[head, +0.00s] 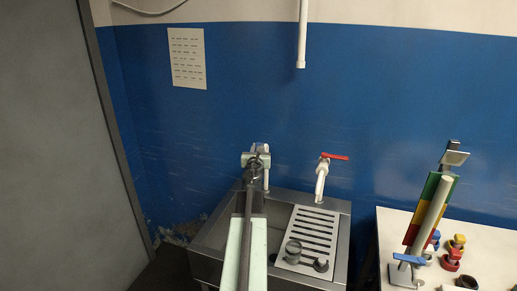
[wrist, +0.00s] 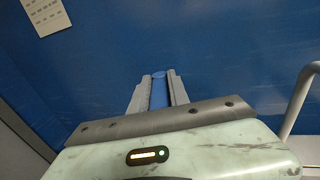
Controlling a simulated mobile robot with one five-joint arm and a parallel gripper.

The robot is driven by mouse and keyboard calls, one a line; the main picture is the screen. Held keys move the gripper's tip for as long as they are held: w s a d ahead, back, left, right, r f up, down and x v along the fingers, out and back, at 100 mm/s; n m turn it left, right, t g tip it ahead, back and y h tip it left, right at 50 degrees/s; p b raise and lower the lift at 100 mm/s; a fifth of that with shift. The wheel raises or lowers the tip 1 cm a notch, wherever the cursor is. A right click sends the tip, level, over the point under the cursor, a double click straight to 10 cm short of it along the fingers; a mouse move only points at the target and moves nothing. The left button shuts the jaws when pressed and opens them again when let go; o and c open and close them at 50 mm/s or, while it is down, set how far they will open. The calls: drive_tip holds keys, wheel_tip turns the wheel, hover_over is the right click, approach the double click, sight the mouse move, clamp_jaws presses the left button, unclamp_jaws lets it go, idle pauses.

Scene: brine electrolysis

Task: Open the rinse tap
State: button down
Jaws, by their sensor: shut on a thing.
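My gripper (head: 256,159) is at the left tap over the sink, and my arm hides most of that tap. A pale part of the left tap (head: 264,148) shows just behind the gripper in the head view. A second tap (head: 321,180), white with a red lever (head: 336,157), stands to the right, apart from my gripper. I see no water, though the left tap's outlet is hidden.
The metal sink (head: 343,206) has a slotted drainboard (head: 313,222) with small dark round items on it. A white table (head: 401,215) at right holds a coloured stand and several small parts. A white pipe (head: 302,40) hangs above. A grey door (head: 50,150) is at left.

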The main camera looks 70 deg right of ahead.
drive_tip(key=shift+w, duration=0.15)
drive_tip(key=c, duration=1.2)
unclamp_jaws()
drive_tip(key=shift+a, duration=0.1)
drive_tip(key=shift+c, duration=0.2)
drive_tip(key=v, duration=0.7)
drive_tip(key=shift+s+a, duration=0.2)
drive_tip(key=shift+a, duration=0.1)
